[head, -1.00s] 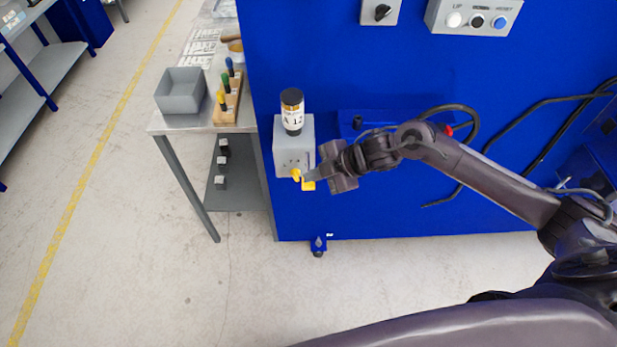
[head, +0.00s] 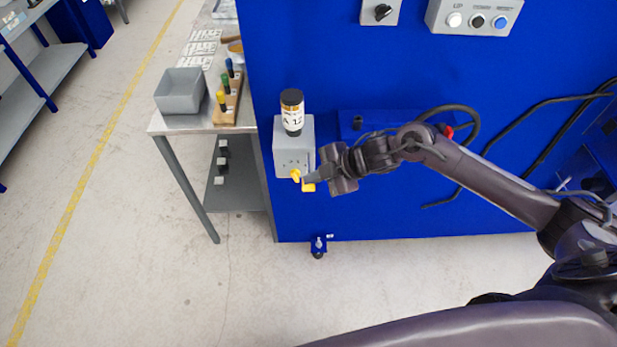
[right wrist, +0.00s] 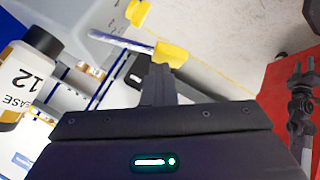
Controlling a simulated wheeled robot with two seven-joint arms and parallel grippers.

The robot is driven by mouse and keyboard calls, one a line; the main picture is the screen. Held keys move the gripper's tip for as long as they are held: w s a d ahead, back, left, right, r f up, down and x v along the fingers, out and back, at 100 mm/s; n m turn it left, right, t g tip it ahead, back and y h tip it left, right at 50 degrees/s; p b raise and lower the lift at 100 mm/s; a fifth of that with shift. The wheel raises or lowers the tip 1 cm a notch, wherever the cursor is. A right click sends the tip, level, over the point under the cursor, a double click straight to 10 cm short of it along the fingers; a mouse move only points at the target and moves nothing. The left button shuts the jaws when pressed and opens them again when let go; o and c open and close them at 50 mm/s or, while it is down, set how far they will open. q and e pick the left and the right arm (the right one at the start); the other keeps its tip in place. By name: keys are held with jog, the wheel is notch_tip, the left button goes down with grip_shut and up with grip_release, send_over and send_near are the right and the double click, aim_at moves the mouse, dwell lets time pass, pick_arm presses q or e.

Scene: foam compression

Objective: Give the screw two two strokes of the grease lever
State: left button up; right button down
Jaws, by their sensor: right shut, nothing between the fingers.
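The grease unit is a grey box (head: 293,150) on the blue machine wall, with a black-capped bottle (head: 292,113) on top; the bottle's label partly reads "A 12" in the head view. Its lever has a yellow grip (head: 309,187) below the box. In the right wrist view the yellow grip (right wrist: 172,54) sits at the end of a metal rod, right at my fingertips. My right gripper (head: 311,179) is shut and empty, its tips beside or touching the grip; the exact contact is unclear. The bottle (right wrist: 30,72) also shows in the right wrist view. My left gripper is out of view.
A yellow knob (head: 296,174) sits on the box's lower front. A metal table (head: 175,126) at left holds a grey bin (head: 181,91) and a wooden rack (head: 229,104) of coloured-topped items. A black cable (head: 530,110) runs along the wall at right. The floor in front is clear.

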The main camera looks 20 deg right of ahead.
jog(key=shift+r+p, duration=1.6)
jog(key=shift+r, duration=0.15)
notch_tip(320, 180, up, 5)
jog(key=p, duration=0.4)
